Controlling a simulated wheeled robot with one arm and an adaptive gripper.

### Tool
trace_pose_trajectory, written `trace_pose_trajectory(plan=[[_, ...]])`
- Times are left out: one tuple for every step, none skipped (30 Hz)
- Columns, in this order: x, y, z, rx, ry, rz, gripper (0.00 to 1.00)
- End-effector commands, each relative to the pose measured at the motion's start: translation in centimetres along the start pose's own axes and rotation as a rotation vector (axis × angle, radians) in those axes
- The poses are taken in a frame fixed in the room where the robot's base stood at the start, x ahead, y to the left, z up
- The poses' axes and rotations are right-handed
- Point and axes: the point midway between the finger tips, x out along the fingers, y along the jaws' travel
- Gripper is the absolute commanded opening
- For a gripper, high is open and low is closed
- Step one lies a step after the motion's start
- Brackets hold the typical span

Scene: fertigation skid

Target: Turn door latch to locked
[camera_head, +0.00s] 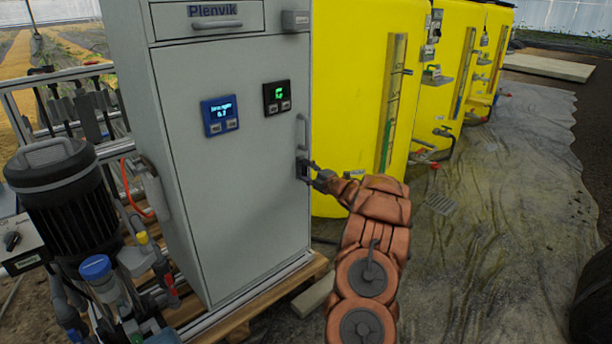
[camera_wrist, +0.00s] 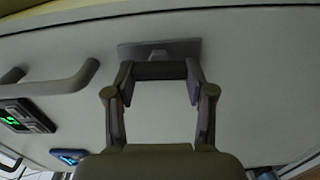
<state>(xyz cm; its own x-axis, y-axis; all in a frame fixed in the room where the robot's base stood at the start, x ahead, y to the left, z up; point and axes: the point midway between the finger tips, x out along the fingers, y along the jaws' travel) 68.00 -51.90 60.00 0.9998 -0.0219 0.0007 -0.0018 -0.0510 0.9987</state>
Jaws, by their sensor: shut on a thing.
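The door latch (camera_head: 302,169) sits on the right edge of the grey cabinet door (camera_head: 240,215), below the door's bar handle. In the wrist view the latch plate (camera_wrist: 160,49) shows at the top, with a dark grip piece (camera_wrist: 160,71) in front of it. My gripper (camera_head: 309,170) reaches the latch from the right. In the wrist view both fingers of my gripper (camera_wrist: 160,72) close on the ends of the dark piece, which lies crosswise between them. The fingers partly cover the latch in the head view, so its exact angle there is unclear.
The bar handle (camera_head: 321,126) is just above the latch. Two small displays, one blue (camera_head: 220,115) and one black (camera_head: 277,97), are on the door. Yellow tanks (camera_head: 360,80) stand close on the right. A pump (camera_head: 70,200) stands at left. A wooden pallet (camera_head: 250,305) lies under the cabinet.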

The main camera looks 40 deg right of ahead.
Motion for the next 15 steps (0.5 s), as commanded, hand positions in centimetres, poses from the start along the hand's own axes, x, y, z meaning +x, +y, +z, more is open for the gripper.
trace_pose_trajectory(plan=[[0.00, -0.25, -0.02, -0.016, 0.000, -0.002, 0.19], [0.00, -0.23, -0.02, -0.025, 0.000, -0.002, 0.19], [-0.01, -0.22, -0.01, -0.035, 0.000, -0.002, 0.19], [-0.01, -0.21, -0.01, -0.041, 0.000, -0.002, 0.19], [-0.01, -0.19, -0.01, -0.047, 0.000, -0.002, 0.19], [-0.01, -0.17, 0.00, -0.054, 0.000, -0.002, 0.19], [-0.01, -0.15, 0.00, -0.058, 0.000, -0.002, 0.19], [-0.01, -0.15, 0.00, -0.061, 0.000, -0.002, 0.19], [-0.02, -0.14, 0.00, -0.064, 0.000, -0.002, 0.19], [-0.02, -0.12, 0.00, -0.065, 0.000, -0.002, 0.19], [-0.02, -0.12, 0.00, -0.066, 0.000, -0.002, 0.19], [-0.02, -0.11, 0.00, -0.067, 0.000, -0.002, 0.19], [-0.01, -0.10, 0.00, -0.068, 0.000, -0.002, 0.19], [-0.02, -0.10, 0.01, -0.068, 0.000, -0.002, 0.19], [-0.01, -0.10, 0.00, -0.068, 0.000, -0.002, 0.19]])
